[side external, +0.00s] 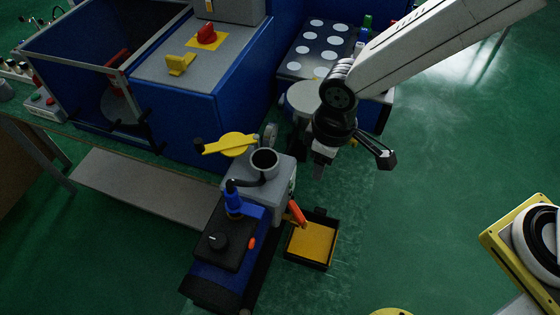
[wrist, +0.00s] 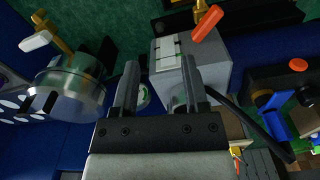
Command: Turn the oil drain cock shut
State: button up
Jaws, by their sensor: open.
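The oil drain cock shows as an orange-red lever (side external: 298,214) low on the right side of a grey tank (side external: 272,185), above a black tray with a yellow inside (side external: 311,243). In the wrist view the orange lever (wrist: 207,23) sits slanted on a brass body at the top, beyond my fingertips. My gripper (side external: 319,170) is open and empty, above and behind the cock in the side view, and apart from it. In the wrist view my two fingers (wrist: 160,80) stand apart, with the grey tank behind them.
A blue motor unit with a black box (side external: 225,240) is in front. A blue cabinet (side external: 195,110) stands behind.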

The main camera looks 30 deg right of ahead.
jog(key=s+d+r+m+t, duration=0.1)
jog(key=d+m, duration=0.2)
jog(key=d, duration=0.7)
jog(key=s+d+r+m+t, duration=0.1)
jog(key=d+r+m, duration=0.1)
jog(key=d, duration=0.9)
jog(key=shift+d+m, duration=0.15)
jog(key=shift+m, duration=0.55)
jog(key=shift+s, duration=0.1)
